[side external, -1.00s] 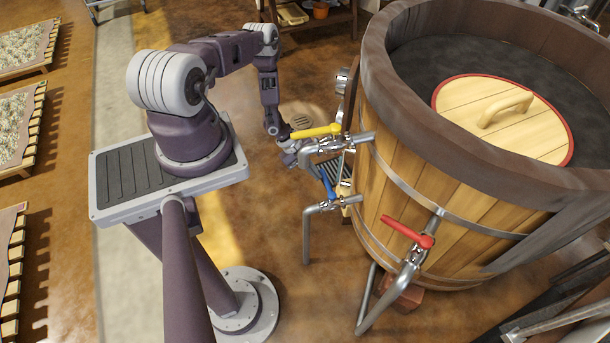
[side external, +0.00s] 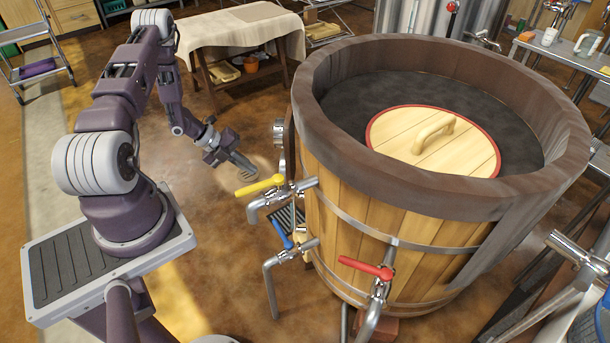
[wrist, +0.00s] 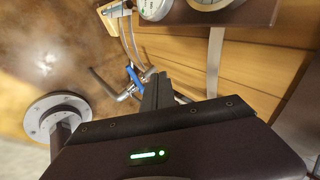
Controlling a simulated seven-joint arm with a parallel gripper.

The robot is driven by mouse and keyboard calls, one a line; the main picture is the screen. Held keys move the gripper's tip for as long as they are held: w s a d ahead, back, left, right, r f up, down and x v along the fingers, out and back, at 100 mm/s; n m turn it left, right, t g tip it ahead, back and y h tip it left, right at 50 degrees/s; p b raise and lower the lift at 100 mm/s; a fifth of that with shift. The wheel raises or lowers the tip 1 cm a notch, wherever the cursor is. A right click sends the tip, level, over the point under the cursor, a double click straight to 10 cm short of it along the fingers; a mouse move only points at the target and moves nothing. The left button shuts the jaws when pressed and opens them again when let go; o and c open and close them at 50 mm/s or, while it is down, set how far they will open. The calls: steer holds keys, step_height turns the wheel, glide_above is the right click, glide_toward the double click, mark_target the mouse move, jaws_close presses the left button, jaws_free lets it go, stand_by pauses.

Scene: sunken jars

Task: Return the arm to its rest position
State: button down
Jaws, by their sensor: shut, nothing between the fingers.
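My gripper (side external: 246,164) hangs at the end of my bent arm, to the left of the wooden vat (side external: 350,195) in the side view. Its fingers are together with nothing between them; they also show in the wrist view (wrist: 158,90). It is apart from the vat and its taps. The yellow-handled tap (side external: 262,186) is the nearest one, a little below and right of the gripper in the picture. A blue-handled tap (side external: 281,234) sits lower, and its handle shows beyond the fingers in the wrist view (wrist: 135,78). A red-handled tap (side external: 367,268) is further right.
A round wooden lid (side external: 405,155) with a handle lies inside the vat's rim. Gauges (wrist: 155,8) are mounted by the vat in the wrist view. A cloth-covered table (side external: 235,28) stands behind my arm. The floor between my base and that table is clear.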

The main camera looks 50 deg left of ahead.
steer(key=w+d+r+m+h, duration=0.1)
steer(key=w+r+m, duration=0.2)
steer(key=r, duration=0.5)
steer(key=w+d+r+m+t, duration=0.1)
steer(key=w+r+m, duration=0.2)
steer(key=r, duration=0.4)
steer(key=w+d+r+m+h, duration=0.1)
steer(key=w+d+r+m, duration=0.1)
steer(key=r, duration=0.6)
steer(key=shift+w+d+r+m+h, duration=0.1)
steer(key=shift+w+r+m+h, duration=0.3)
steer(key=shift+m, duration=0.5)
steer(key=s+d+r+m+g+h, duration=0.1)
steer(key=s+d+r+m+g, duration=0.15)
steer(key=d+r+m, duration=0.5)
steer(key=s+d+r+m+g+h, duration=0.1)
steer(key=s+d+r+m, duration=0.2)
steer(key=d+r+m, duration=0.45)
steer(key=s+d+r+m+y, duration=0.1)
steer(key=s+d+m+y, duration=0.3)
steer(key=s+m, duration=0.6)
steer(key=s+d+r+m+t+y, duration=0.1)
steer(key=s+d+m+y, duration=0.4)
steer(key=s+m, duration=0.5)
steer(key=m, duration=0.5)
steer(key=shift+d, duration=0.2)
